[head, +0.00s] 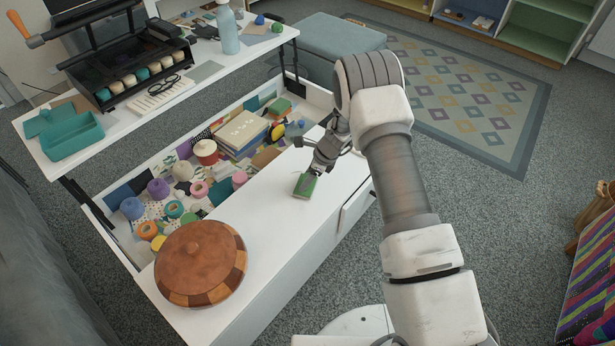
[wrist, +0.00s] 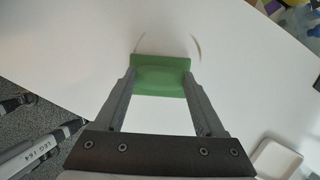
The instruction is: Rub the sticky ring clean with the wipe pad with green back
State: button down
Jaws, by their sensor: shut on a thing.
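The wipe pad with green back (head: 304,186) is at the white top (head: 270,215) near its right edge. My gripper (head: 313,172) is shut on the pad, and in the wrist view the two fingers hold its sides (wrist: 160,80). The sticky ring (wrist: 198,46) shows in the wrist view as thin, faint brown arcs on the white surface, just beyond the pad on both sides. The pad hides the near part of the ring. I cannot tell whether the pad touches the surface. The ring is too small to make out in the head view.
A round brown wooden lidded box (head: 200,262) stands at the near left of the white top. An open bin (head: 140,212) of yarn, tape and books lies left of it. A pale dish (wrist: 276,160) shows at lower right in the wrist view. White surface around the pad is clear.

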jog(key=shift+f, duration=0.3)
jog(key=shift+w+a+r, duration=0.1)
jog(key=shift+w+a, duration=0.8)
jog(key=shift+a, duration=0.2)
jog(key=shift+b, duration=0.3)
jog(key=shift+w+a+b, duration=0.4)
jog(key=shift+w+a, duration=0.4)
jog(key=shift+a, duration=0.25)
jog(key=shift+s+d, duration=0.4)
jog(key=shift+d, duration=0.2)
jog(key=shift+s+d+f, duration=0.25)
jog(key=shift+s+d, duration=0.2)
jog(key=shift+d, duration=0.05)
